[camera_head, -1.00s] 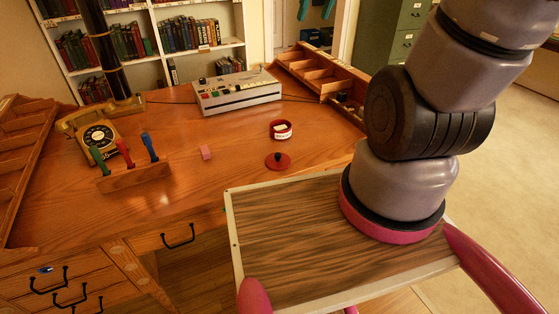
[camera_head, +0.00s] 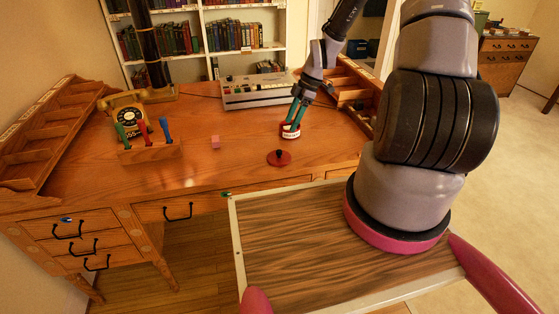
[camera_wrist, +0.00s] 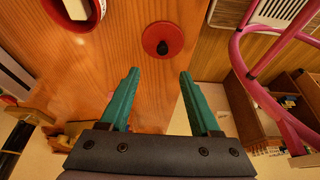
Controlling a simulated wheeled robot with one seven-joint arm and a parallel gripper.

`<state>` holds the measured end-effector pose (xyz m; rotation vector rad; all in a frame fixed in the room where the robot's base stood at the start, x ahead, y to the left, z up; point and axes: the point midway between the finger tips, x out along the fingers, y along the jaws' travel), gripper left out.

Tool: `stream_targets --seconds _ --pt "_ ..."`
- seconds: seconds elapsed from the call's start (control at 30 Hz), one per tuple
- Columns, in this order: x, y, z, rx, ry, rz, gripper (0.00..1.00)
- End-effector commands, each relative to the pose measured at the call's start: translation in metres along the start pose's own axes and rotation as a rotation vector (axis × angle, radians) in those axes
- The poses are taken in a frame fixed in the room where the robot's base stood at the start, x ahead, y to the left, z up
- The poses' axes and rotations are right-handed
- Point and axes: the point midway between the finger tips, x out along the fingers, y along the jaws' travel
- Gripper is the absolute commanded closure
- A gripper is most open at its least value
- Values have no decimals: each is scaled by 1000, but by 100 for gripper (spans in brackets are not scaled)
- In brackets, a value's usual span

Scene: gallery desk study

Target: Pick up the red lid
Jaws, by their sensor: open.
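The red lid (camera_head: 279,158) is a flat round disc with a dark knob, lying on the wooden desk near its front edge. In the wrist view the lid (camera_wrist: 152,36) lies beyond my fingertips, roughly centred between them. My gripper (camera_head: 293,124) has two teal fingers, spread apart with nothing between them. In the head view they overlap the red pot with a white label (camera_head: 290,133), just behind the lid. In the wrist view the gripper (camera_wrist: 158,74) is clear of both the lid and the pot (camera_wrist: 80,12).
A grey device with buttons (camera_head: 258,92) is at the back. Desk organisers line both sides.

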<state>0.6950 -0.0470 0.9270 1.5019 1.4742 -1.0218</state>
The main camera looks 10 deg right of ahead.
Motion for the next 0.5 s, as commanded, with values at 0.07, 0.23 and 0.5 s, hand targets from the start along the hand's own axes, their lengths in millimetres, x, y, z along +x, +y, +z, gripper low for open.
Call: stream_targets --seconds 0.07,0.23,0.5 --pt "9 0 0 -18 12 -5 36" --pt "34 -1 -1 -26 15 -8 36" --pt "63 0 0 -23 13 -4 36"
